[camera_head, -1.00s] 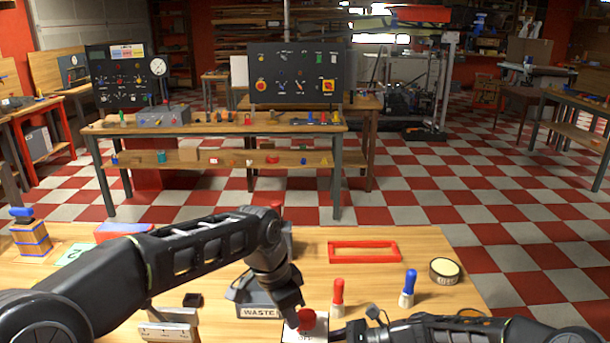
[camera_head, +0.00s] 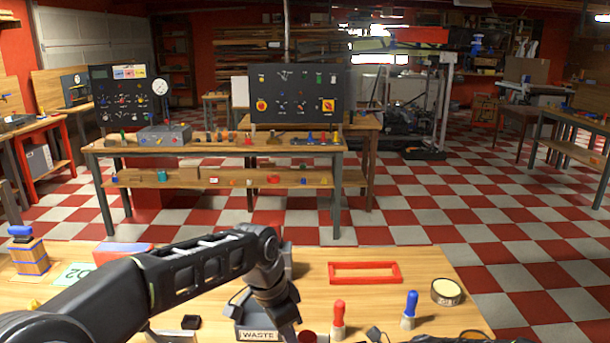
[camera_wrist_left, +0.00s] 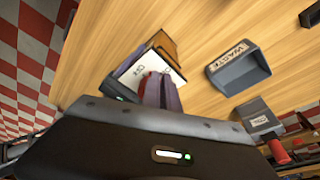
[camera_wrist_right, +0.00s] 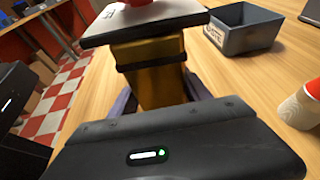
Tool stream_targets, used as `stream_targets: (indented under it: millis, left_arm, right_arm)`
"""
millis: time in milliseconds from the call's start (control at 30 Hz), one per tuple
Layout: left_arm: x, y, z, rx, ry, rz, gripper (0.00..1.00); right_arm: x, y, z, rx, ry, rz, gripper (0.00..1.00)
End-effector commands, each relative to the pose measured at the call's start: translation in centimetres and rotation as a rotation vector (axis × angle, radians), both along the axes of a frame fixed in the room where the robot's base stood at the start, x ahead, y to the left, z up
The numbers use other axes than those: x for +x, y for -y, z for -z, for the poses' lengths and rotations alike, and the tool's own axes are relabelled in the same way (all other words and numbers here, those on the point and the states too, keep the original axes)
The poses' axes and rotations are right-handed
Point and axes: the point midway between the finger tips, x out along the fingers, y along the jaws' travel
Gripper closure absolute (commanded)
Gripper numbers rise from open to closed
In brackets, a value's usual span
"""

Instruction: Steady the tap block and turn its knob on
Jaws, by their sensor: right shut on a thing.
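The tap block (camera_wrist_right: 150,75) has a brass-coloured body with a dark band and a white top plate (camera_wrist_right: 125,22). Its red knob (camera_wrist_right: 145,2) is cut off at the top of the right wrist view. My right gripper (camera_wrist_right: 160,95) is shut on the block's body, one finger on each side. In the left wrist view the lettered white plate (camera_wrist_left: 135,72) shows just beyond my left gripper (camera_wrist_left: 160,92). In the head view the knob (camera_head: 307,337) shows at the bottom edge.
A grey bin marked WASTE (camera_head: 258,333) stands beside the block. A red-handled tool (camera_head: 338,318), a blue-handled tool (camera_head: 410,308) and a round tin (camera_head: 446,291) stand to the right. An empty red frame (camera_head: 365,272) lies behind.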

Motion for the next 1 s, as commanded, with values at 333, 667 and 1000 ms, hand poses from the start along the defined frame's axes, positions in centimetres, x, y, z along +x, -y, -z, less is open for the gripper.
stream_targets:
  millis: [333, 667, 1000]
  left_arm:
    - [0.0, -0.7, -0.1, -0.002, 0.004, 0.000, 1.00]
    - [-0.1, -0.7, -0.2, -0.001, 0.002, 0.000, 1.00]
    - [0.0, -0.7, -3.8, -0.002, 0.005, 0.000, 1.00]
  right_arm:
    - [-0.2, -0.2, 0.1, 0.001, -0.001, -0.007, 0.80]
    - [-0.1, -0.1, 0.0, 0.000, -0.001, -0.003, 0.80]
    - [-0.1, -0.1, 0.0, 0.001, -0.001, -0.002, 0.80]
